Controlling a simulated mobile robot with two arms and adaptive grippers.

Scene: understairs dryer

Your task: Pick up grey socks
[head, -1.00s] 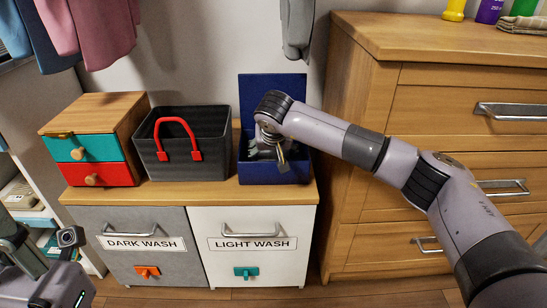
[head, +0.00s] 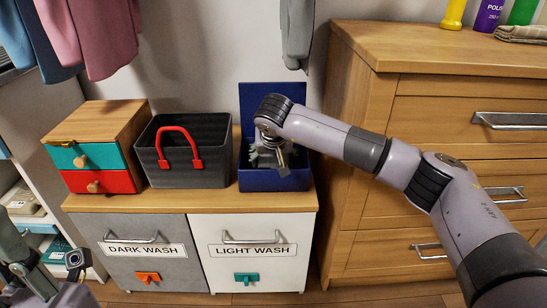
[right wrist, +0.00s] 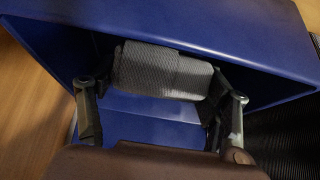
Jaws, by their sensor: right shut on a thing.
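The grey socks (right wrist: 162,70) show as a ribbed grey roll inside the blue box, between the two fingers of my right gripper in the right wrist view. My right gripper (head: 280,162) reaches down into the open blue box (head: 274,181) in the head view and is shut on the socks. In the head view the wrist and fingers mostly hide the socks. My left gripper (head: 76,262) shows only in part at the lower left edge, away from the box, and its fingers cannot be made out.
The blue box stands on a low cabinet (head: 200,200) with DARK WASH and LIGHT WASH fronts, beside a black basket (head: 207,168) with a red handle. A small drawer unit (head: 97,125) is further left. A wooden dresser (head: 385,90) stands right. Clothes (head: 105,40) hang above.

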